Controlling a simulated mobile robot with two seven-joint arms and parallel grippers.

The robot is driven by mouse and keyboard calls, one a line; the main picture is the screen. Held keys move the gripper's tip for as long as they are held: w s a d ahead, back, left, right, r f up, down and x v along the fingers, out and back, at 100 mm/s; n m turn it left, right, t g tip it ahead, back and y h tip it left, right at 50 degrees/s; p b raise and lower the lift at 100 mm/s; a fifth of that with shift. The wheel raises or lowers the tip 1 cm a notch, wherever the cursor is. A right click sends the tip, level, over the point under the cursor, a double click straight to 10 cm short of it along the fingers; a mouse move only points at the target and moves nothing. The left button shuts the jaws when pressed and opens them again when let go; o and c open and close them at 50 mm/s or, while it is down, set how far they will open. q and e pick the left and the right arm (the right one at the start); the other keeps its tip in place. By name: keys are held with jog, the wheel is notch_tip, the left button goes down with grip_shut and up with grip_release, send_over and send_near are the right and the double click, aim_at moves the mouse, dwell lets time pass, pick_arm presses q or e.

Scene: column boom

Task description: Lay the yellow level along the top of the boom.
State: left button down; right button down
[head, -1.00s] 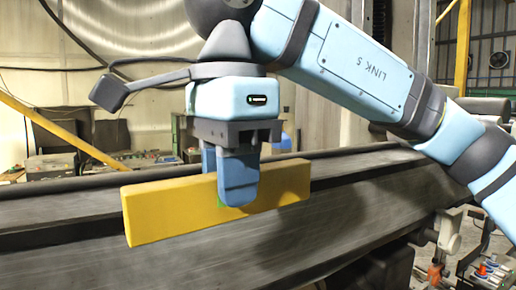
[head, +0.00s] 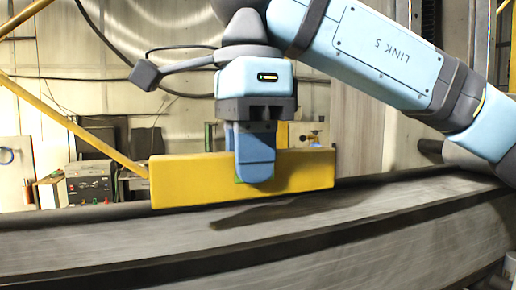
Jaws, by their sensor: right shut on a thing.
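The yellow level (head: 205,181) is a long bar, held lengthwise and close to horizontal in the head view. My right gripper (head: 255,178) comes down from above and is shut on the level near its middle. The grey metal boom (head: 400,208) runs across the lower part of the view. The level is above the boom's top, with a dark shadow on the boom's surface below and to the right of it. A gap seems to show between level and shadow, though exact contact at the far side cannot be told. My left gripper is not in view.
A dark rail-like edge (head: 60,216) runs along the boom's far side. Behind it stand a dark box with controls (head: 90,183) and a yellow diagonal bar (head: 75,128). The boom's top to the right of the level is clear.

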jog(key=shift+w+a+f, duration=0.1)
jog(key=shift+w+a, duration=0.05)
jog(key=shift+w, duration=0.3)
jog(key=shift+w+a+f, duration=0.1)
jog(key=shift+w, duration=0.35)
jog(key=shift+w+a+f, duration=0.15)
jog(key=shift+w+f, duration=0.2)
jog(key=shift+f, duration=0.35)
jog(key=shift+f+b, duration=0.65)
jog(key=shift+f, duration=0.05)
jog(key=shift+f+b, duration=0.35)
jog(key=shift+f, duration=0.1)
jog(key=c, duration=0.9)
grip_release()
